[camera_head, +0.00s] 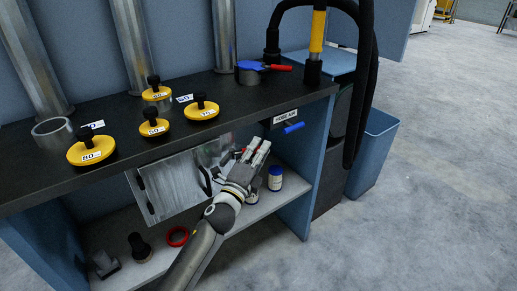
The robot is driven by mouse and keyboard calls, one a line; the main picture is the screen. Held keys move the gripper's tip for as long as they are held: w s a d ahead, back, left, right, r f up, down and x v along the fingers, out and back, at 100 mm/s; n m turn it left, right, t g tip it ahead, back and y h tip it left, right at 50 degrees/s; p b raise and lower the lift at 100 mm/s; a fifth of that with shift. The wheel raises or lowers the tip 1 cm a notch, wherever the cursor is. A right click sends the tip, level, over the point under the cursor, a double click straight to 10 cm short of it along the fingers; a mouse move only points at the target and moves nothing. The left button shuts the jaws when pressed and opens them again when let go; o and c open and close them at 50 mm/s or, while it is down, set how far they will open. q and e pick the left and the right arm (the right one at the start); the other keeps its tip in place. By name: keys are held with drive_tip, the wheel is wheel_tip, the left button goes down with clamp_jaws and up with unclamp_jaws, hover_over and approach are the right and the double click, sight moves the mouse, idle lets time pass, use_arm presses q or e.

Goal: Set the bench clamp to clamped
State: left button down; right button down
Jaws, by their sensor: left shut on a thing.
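The bench clamp seems to be the blue piece with a red lever (278,67) on the dark bench top, near its back right. The lever lies nearly flat and points right. I cannot tell its setting from here. My left gripper (257,153) is below the bench's front edge, well apart from the clamp. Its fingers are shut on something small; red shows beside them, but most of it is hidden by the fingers. My right gripper is not in view.
Several yellow discs with black knobs (202,110) and a grey ring (53,134) stand on the bench. A blue valve handle (293,128) sticks out under the front edge. A metal door (172,184), lidded jars (275,178) and a red ring (177,236) are below.

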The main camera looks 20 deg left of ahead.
use_arm(q)
drive_tip(key=c, duration=1.3)
unclamp_jaws()
drive_tip(key=shift+c, duration=0.2)
